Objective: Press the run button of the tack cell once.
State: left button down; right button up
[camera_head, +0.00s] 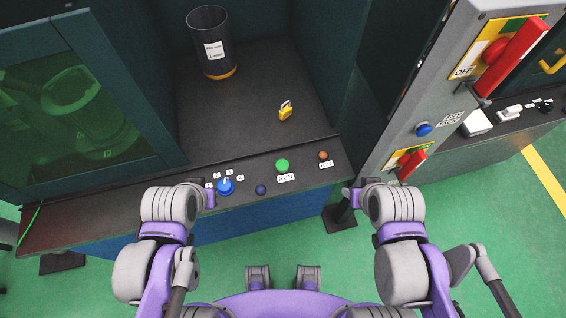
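A front panel (300,182) carries a green button (282,165) with a white label below it, too small to read surely. To its right is a small brown-red button (323,155), also labelled. To its left are a small dark blue button (261,189) and a blue knob (225,186) ringed by small labels. Which one is the run button I cannot tell for sure. My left gripper (210,198) is close by the blue knob, at its left. My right gripper (350,194) is right of the panel buttons, before the grey column. Their finger openings are not clear.
The grey column (405,120) bears a red-handled OFF switch (512,55), a blue button (424,129) and a smaller red handle (412,166). A yellow padlock (285,111) and a dark cylinder (212,45) sit in the open bay. A green-tinted door (75,105) stands left.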

aim_at(282, 165)
jog(key=k+l+u, duration=0.2)
jog(key=k+l, duration=0.15)
jog(key=l, duration=0.25)
jog(key=l+u, duration=0.1)
jog(key=l, duration=0.45)
jog(key=k+l+u, duration=0.15)
jog(key=l, duration=0.35)
jog(key=i+l+u, duration=0.2)
jog(key=i+l, duration=0.25)
jog(key=l, duration=0.15)
